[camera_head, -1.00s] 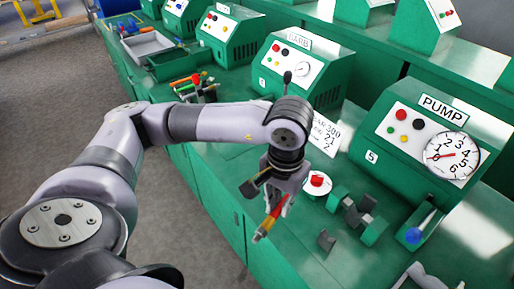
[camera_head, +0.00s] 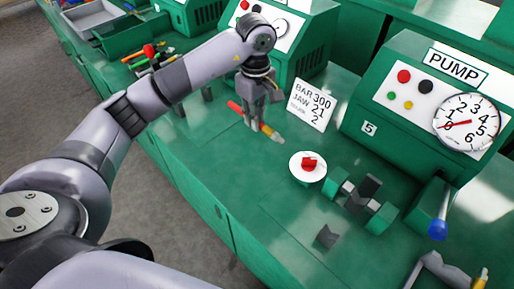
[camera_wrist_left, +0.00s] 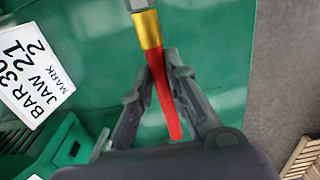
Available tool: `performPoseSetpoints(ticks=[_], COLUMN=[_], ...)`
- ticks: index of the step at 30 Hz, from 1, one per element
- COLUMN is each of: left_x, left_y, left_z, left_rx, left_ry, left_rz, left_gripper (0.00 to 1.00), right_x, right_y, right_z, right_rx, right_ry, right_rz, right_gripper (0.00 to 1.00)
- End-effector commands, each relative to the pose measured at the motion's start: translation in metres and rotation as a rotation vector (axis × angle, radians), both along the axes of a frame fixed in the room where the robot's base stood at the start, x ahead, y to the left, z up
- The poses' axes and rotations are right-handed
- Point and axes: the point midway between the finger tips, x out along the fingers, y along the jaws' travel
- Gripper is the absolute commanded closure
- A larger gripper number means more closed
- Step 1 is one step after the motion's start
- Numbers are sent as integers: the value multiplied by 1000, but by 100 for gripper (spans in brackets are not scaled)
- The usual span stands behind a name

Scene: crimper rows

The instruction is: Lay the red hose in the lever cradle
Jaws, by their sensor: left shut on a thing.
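The red hose (camera_head: 235,107) has a brass-yellow ferrule and a grey end fitting. My left gripper (camera_head: 253,121) is shut on it above the green bench, left of the white card. In the left wrist view the red hose (camera_wrist_left: 163,92) runs between the fingers (camera_wrist_left: 160,85), with its ferrule and fitting pointing to the top edge. A grey notched block (camera_head: 327,237) and a grey forked bracket (camera_head: 435,264) are on the bench to the right; I cannot tell which is the lever cradle. A blue-knobbed lever (camera_head: 440,222) stands by the pump.
A white dish with a red button (camera_head: 308,166) and green-grey jaw blocks (camera_head: 360,195) lie between gripper and lever. The PUMP unit (camera_head: 430,110) stands behind, and the number card (camera_head: 310,105) is close to the gripper. The bench front (camera_head: 220,180) is clear.

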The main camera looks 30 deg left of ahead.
Motion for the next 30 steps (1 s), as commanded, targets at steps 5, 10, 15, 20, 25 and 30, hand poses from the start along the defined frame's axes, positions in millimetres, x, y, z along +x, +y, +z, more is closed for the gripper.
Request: performPoseSetpoints(ticks=[5,10,15,20,25,30], left_x=[-2,-1,0,-1,-1,0], left_y=[-1,-1,-1,0,-1,0], left_z=[-47,-78,-90,-109,-130,-131], left_rx=[-2,-1,-2,0,-1,-1], left_ry=[5,1,-2,2,-1,-3], left_rz=[-1,-1,-2,-1,-2,-3], left_gripper=[100,100,100,100,100,100], right_x=[31,38,30,20,17,19], right_y=[4,10,15,15,12,9], right_z=[12,16,16,19,22,21], right_rx=[7,15,20,19,16,12], right_ry=[-48,-58,-45,-30,-25,-28], right_rz=[2,-1,-3,-3,-2,-1], right_gripper=[60,60,60,60,60,60])
